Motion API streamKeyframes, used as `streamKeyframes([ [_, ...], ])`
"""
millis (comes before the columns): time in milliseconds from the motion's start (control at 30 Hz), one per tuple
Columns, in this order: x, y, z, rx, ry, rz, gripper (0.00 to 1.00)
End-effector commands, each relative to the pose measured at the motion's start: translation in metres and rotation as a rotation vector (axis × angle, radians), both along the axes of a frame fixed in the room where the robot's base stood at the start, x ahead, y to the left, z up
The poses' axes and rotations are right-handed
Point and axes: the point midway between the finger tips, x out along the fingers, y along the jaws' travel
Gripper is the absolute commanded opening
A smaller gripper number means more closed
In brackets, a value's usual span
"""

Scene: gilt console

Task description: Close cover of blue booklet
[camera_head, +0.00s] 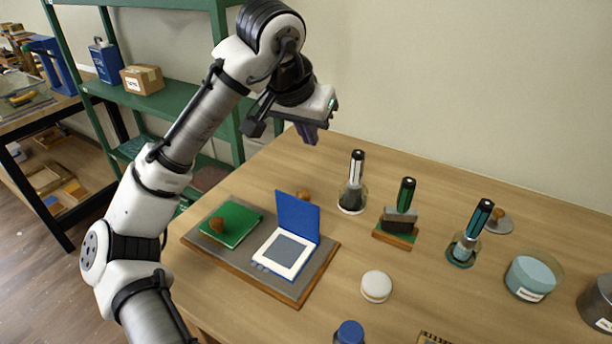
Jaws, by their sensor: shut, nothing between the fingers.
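The blue booklet (297,216) stands open on a grey mat with a wooden edge. Its blue cover is raised nearly upright along the back side, and its white base with a grey panel (285,250) lies flat in front. My gripper (309,134) is high above the table's back left edge, behind and well above the booklet. It is shut and empty, pointing downward, apart from the booklet. Nothing covers the booklet in this view.
A green booklet (231,224) with a wooden knob lies left on the grey mat (255,274). A white round lid (376,286) sits right of the mat. Pen-topped bottles and a stamp (397,226) stand behind and right. Green shelving (165,100) is at the left.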

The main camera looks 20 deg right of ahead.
Motion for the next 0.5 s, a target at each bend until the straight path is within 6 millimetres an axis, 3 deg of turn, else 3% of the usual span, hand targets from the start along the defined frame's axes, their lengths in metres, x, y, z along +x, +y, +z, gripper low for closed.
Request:
streamKeyframes([
  [267,0.000,-0.001,-0.025,0.064,0.049,0.000,0.00],
  [500,0.012,-0.014,-0.070,0.060,0.049,-0.001,0.00],
])
